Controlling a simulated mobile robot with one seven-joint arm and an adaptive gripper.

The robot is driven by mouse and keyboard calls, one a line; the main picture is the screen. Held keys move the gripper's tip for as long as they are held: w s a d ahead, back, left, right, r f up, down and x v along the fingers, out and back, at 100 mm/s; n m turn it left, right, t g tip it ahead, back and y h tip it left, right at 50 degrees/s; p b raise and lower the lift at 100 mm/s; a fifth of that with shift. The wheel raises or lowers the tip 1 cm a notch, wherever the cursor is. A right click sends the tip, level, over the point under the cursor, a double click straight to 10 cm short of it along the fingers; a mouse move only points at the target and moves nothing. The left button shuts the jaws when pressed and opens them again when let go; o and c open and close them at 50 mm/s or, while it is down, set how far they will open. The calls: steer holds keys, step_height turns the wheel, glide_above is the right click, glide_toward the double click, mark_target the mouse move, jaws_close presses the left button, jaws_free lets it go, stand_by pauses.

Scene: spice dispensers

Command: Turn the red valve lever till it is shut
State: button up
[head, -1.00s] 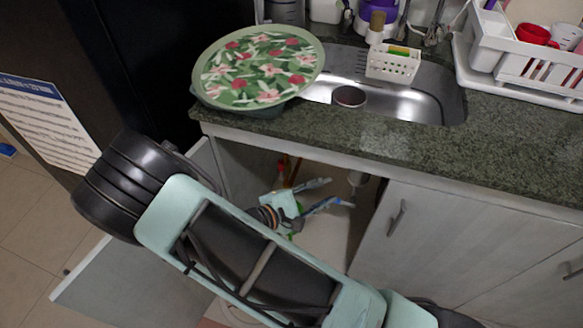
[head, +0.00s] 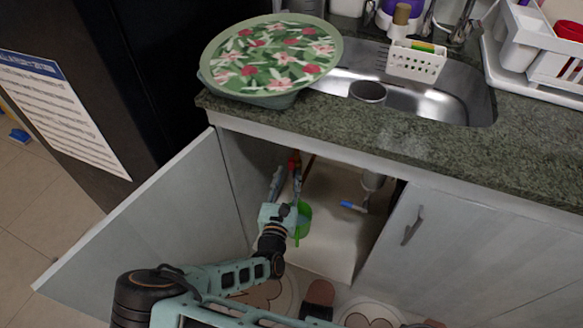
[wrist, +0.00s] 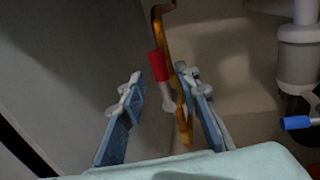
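The red valve lever (wrist: 158,66) sits on a copper-coloured pipe (wrist: 165,30) inside the open cabinet under the sink. In the head view the red lever (head: 294,162) is small, at the back left of the cabinet. My gripper (wrist: 159,76) is open, with one blue-grey finger on each side of the lever in the wrist view. The right finger looks close to the pipe; I cannot tell whether they touch. In the head view my gripper (head: 287,176) reaches into the cabinet just in front of the lever.
The open cabinet door (head: 150,225) stands left of my arm. A green container (head: 303,218) is beside my gripper. A drain pipe (wrist: 298,60) and a blue-handled part (wrist: 296,123) are to the right. The counter edge (head: 340,140) runs above.

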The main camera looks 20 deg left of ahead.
mark_target(291, 168)
steer(key=shift+w+a+b, duration=0.15)
steer(key=shift+w+b, duration=0.05)
steer(key=shift+w, duration=0.85)
steer(key=shift+w+a+b, duration=0.1)
steer(key=shift+w+b, duration=0.05)
steer(key=shift+w, duration=0.9)
steer(key=shift+c, duration=0.4)
jaws_close()
